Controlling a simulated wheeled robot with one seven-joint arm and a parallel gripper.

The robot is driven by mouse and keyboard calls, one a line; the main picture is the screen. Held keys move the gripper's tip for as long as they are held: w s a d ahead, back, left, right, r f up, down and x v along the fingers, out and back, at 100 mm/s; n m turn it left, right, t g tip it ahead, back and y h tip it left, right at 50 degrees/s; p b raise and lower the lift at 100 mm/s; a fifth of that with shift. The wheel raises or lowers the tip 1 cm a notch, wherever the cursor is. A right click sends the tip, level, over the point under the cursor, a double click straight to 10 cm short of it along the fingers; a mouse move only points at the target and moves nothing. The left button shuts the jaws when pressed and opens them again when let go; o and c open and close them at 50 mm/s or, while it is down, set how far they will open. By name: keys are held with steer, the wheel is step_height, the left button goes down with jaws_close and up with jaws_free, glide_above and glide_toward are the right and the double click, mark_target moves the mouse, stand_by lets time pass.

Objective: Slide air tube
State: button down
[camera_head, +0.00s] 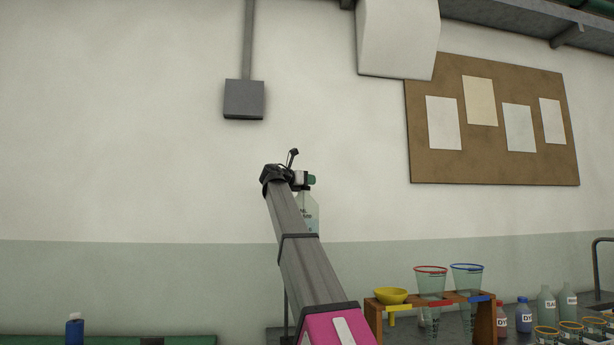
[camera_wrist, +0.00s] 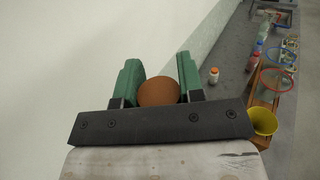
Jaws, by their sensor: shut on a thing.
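My gripper (camera_head: 309,180) is raised in front of the wall in the head view. In the wrist view its two green fingers (camera_wrist: 158,88) are shut on a round, orange-brown thing (camera_wrist: 159,93), seen end-on; I cannot tell if this is the air tube's top or a stopper. A pale, see-through bottle (camera_head: 309,214) with a label shows just below the gripper in the head view, partly hidden behind my arm. I cannot make out the air tube itself, nor whether the bottle hangs or rests on something.
A wooden rack (camera_head: 374,318) at the lower right holds a yellow funnel (camera_head: 391,296), a red-rimmed cup (camera_head: 431,283) and a blue-rimmed cup (camera_head: 467,281). Several bottles stand farther right. A blue bottle (camera_head: 74,330) is at lower left. The wall around my gripper is clear.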

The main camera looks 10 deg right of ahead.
steer(key=shift+f, duration=0.25)
steer(key=c, duration=0.7)
jaws_free()
steer(key=shift+c, duration=0.2)
steer(key=shift+s+a, duration=0.1)
steer(key=v, duration=1)
steer(key=shift+s+a, duration=0.2)
steer(key=shift+a, duration=0.05)
